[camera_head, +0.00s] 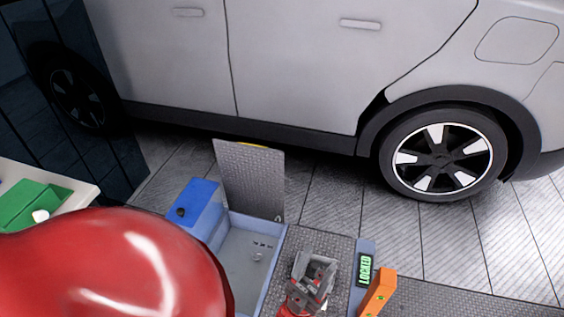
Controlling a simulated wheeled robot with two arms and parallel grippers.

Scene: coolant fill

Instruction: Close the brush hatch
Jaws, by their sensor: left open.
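A grey tread-plate hatch lid (252,180) stands raised, nearly upright, at the back of a blue-rimmed floor compartment (273,292). No label on it is legible, but it is the only raised hatch lid in view. The compartment is open, with a pale floor and small dark marks inside. My left gripper (318,268) is to the right of the compartment, over a tread-plate surface and apart from the lid. Its jaws are open and look empty. My right gripper is not in view.
A blue box (194,204) with a dark knob adjoins the compartment on the left. A green "LOCKED" sign (365,270) and an orange block (379,292) stand right of my gripper. A silver car (290,70) is behind. A green tray (32,204) is at left.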

